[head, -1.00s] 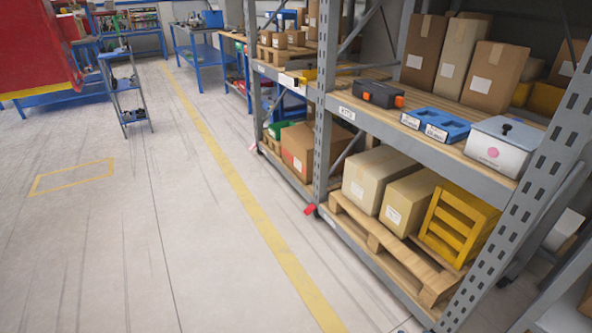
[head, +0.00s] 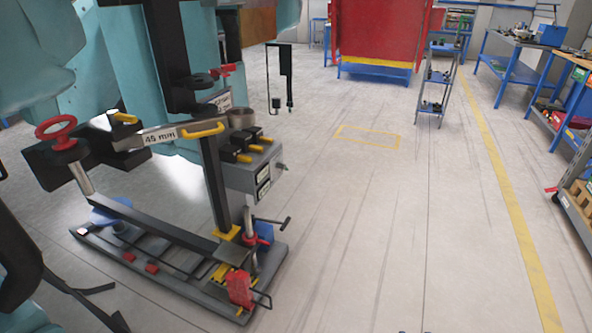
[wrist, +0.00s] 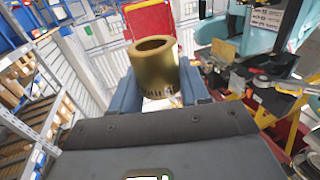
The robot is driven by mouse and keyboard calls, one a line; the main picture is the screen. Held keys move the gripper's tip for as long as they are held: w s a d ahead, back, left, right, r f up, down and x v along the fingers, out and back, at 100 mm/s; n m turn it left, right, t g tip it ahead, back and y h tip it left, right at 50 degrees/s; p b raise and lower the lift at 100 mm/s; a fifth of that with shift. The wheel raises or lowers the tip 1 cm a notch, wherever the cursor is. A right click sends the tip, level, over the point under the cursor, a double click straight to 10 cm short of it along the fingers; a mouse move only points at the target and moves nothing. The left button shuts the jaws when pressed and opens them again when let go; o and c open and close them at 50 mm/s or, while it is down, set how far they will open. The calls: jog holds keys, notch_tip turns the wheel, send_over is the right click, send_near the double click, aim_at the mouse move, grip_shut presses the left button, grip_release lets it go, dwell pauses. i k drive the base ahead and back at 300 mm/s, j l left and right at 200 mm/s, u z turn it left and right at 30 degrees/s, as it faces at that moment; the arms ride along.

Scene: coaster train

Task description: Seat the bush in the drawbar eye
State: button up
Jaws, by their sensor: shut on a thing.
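In the wrist view, my gripper (wrist: 158,88) is shut on a brass-coloured bush (wrist: 154,70), a hollow cylinder with its open end up. A blue-grey finger stands on each side of it. The gripper does not show in the head view. I cannot tell whether this is the drawbar eye. The bush is held in the air, apart from the stand.
The stand's base frame (head: 125,264) lies on the floor, with a red handwheel (head: 55,128) and a red clamp (head: 240,288) jutting out. A red cabinet (head: 378,35) and a grey trolley (head: 437,85) stand behind. Open floor (head: 390,230) lies to the right.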

aim_at(240, 121)
jog(key=i+u, duration=0.2)
jog(key=u, duration=0.3)
jog(key=i+l+u, duration=0.2)
jog(key=u, duration=0.3)
jog(key=i+l+u, duration=0.15)
jog(key=u, duration=0.3)
jog(key=l, duration=0.05)
